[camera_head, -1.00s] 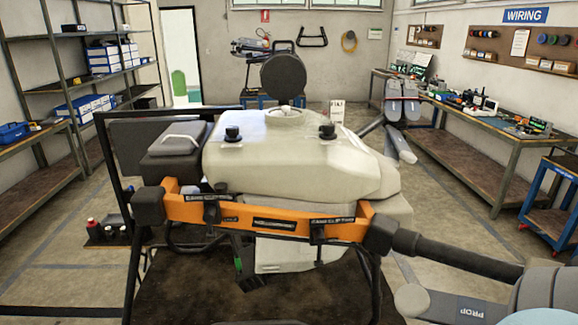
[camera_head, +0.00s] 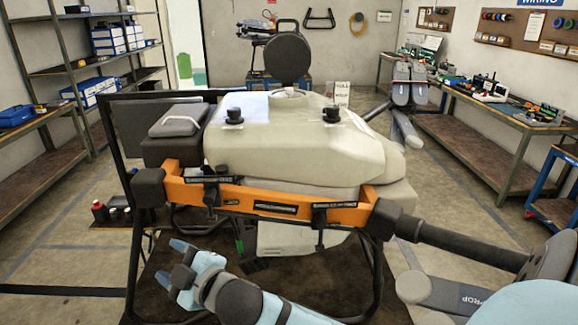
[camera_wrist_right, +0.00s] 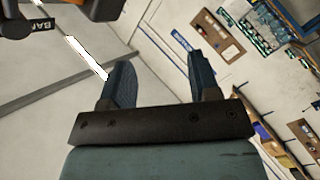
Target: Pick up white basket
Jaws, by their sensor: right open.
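I cannot make out a clear white basket. A large off-white tank (camera_head: 290,140) sits on the drone frame in the middle of the head view. Below the orange beam (camera_head: 270,204) hangs a smaller white body (camera_head: 290,238); I cannot tell if it is a basket. My right gripper (camera_head: 170,263) is open and empty in front of the drone's lower left part, fingers pointing left. In the right wrist view the open fingers (camera_wrist_right: 160,78) have nothing between them. My left gripper is not in view.
A black drone arm (camera_head: 465,245) with grey propellers (camera_head: 455,297) juts out at the right. A shelf rack (camera_head: 95,60) stands at left, a workbench (camera_head: 470,125) at right. Small bottles (camera_head: 110,212) stand low at left.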

